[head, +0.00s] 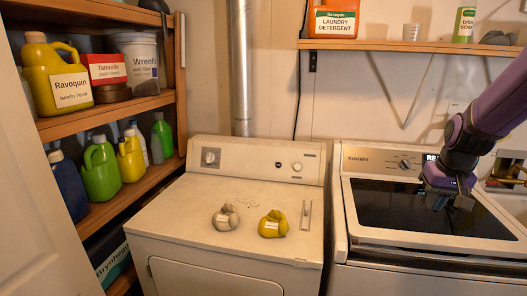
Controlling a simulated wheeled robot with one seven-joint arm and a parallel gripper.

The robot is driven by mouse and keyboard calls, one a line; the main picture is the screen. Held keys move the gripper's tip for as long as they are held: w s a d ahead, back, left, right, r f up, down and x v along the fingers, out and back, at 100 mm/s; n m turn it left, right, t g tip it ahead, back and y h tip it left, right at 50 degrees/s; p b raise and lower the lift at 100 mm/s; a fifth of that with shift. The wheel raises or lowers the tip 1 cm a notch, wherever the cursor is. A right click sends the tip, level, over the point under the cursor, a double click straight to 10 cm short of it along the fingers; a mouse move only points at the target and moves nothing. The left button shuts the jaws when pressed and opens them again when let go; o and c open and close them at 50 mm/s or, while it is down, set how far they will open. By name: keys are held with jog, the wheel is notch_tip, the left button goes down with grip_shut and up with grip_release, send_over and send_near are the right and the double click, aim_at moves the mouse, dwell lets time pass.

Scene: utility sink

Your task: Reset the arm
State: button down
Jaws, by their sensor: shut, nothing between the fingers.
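My arm (490,115) reaches in from the right edge, purple with dark joints. My gripper (437,203) hangs at its end, pointing down above the dark glass lid of the washer (352,215) on the right. I cannot tell exactly how high the fingertips are above the lid.
A dryer (160,225) on the left bears a grey bundle (225,217), a yellow bundle (273,224) and a thin light object (306,215). Shelves (100,127) of bottles stand at left. A wall shelf (400,46) holds a detergent jug (333,20). A sink (507,185) is at far right.

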jog(key=s+a+r+n+t, duration=0.1)
jog(key=s+a+r, duration=0.5)
jog(key=s, duration=0.4)
jog(key=s+a+r+n+t, duration=0.1)
jog(key=s+a+r, duration=0.5)
jog(key=s, duration=0.4)
jog(key=shift+a+r+n+t, duration=0.15)
jog(key=shift+a+n+t, duration=0.15)
jog(key=shift+a+t, duration=0.1)
jog(key=c, duration=1.8)
grip_release()
